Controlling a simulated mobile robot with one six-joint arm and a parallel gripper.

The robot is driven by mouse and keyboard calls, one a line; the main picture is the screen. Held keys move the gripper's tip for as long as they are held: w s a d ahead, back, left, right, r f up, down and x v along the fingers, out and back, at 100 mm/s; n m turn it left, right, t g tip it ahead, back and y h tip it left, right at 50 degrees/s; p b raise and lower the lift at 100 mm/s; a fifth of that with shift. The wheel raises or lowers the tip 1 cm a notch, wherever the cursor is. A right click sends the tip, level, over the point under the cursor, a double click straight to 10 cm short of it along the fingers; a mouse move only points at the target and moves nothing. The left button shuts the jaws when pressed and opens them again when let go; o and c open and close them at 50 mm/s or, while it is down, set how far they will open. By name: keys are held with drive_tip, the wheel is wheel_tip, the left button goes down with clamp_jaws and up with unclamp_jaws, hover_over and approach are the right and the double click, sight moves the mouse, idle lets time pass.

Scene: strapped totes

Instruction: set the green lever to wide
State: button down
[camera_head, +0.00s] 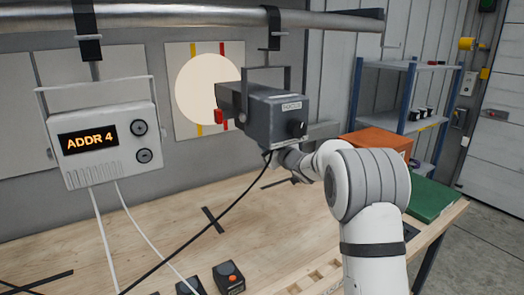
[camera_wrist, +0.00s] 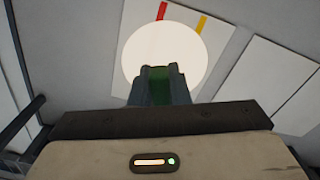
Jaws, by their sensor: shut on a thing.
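A dark grey spotlight box (camera_head: 262,110) hangs from the overhead rail by a bracket. It has a small white label, a black knob and a red part (camera_head: 222,120) at its left. The green lever (camera_wrist: 161,88) shows in the wrist view as a green strip between the two grey fingers of my gripper (camera_wrist: 160,72), which is shut on it. In the head view my arm reaches up behind and under the spotlight; the fingers and the green lever are hidden there. A round bright light spot (camera_head: 205,88) falls on a white panel with red and yellow stripes; it also shows in the wrist view (camera_wrist: 165,48).
A white box reading ADDR 4 (camera_head: 100,140) hangs at left. Cables run down to the wooden bench (camera_head: 150,235). Black button boxes (camera_head: 228,277) stand at the front. An orange box (camera_head: 378,142) and a green case (camera_head: 432,200) lie at right, before a blue shelf.

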drive_tip(key=shift+d+f, duration=0.1)
drive_tip(key=shift+f, duration=0.1)
drive_tip(key=c, duration=1.4)
unclamp_jaws()
drive_tip(key=shift+r, duration=0.15)
drive_tip(key=shift+o, duration=0.2)
drive_tip(key=shift+s, duration=0.1)
drive_tip(key=b+v, duration=0.2)
drive_tip(key=v, duration=0.5)
drive_tip(key=shift+s+d, duration=0.2)
drive_tip(key=shift+s, duration=0.1)
